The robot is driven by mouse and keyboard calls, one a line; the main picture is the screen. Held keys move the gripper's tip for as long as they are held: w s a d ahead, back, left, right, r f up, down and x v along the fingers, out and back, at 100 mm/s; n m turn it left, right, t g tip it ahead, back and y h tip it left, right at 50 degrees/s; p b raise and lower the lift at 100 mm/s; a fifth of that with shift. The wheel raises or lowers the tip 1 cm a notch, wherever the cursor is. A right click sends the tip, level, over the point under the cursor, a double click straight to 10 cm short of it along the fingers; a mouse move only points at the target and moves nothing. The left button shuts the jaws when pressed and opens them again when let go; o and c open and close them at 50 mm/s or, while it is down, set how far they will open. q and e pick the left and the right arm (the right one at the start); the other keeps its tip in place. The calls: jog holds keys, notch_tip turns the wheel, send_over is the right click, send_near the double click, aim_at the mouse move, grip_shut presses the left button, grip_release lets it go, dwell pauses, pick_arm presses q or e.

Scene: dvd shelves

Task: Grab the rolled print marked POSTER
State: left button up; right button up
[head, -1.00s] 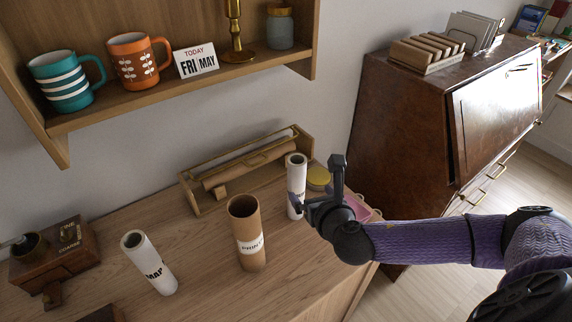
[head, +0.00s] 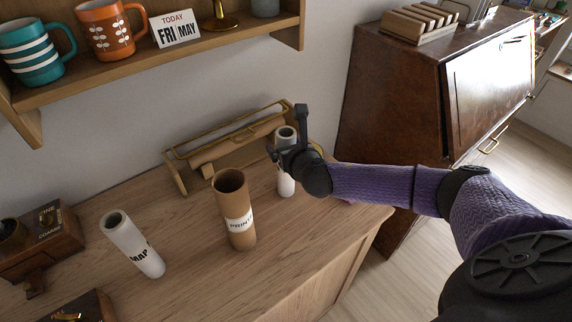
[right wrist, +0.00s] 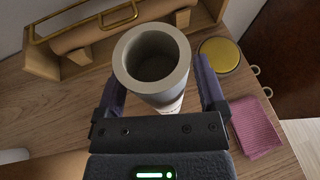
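A white rolled tube (head: 286,183) stands upright at the right of the wooden desk top; its label is not readable here. Its grey open end shows in the right wrist view (right wrist: 152,62). My right gripper (head: 284,150) is at its upper part. In the right wrist view the two fingers (right wrist: 158,88) stand on either side of the tube, with a gap at the right finger, so the gripper looks open around it. The gripper hides part of the tube in the head view. My left gripper is not in view.
A brown tube marked PRINTS (head: 236,212) and a white tube marked MAP (head: 132,246) stand to the left. A brass-railed paper-roll holder (head: 180,178) is behind. A yellow lid (right wrist: 219,55) and pink cloth (right wrist: 256,126) lie right of the tube. A shelf with mugs (head: 108,30) hangs above.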

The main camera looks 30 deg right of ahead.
grip_shut()
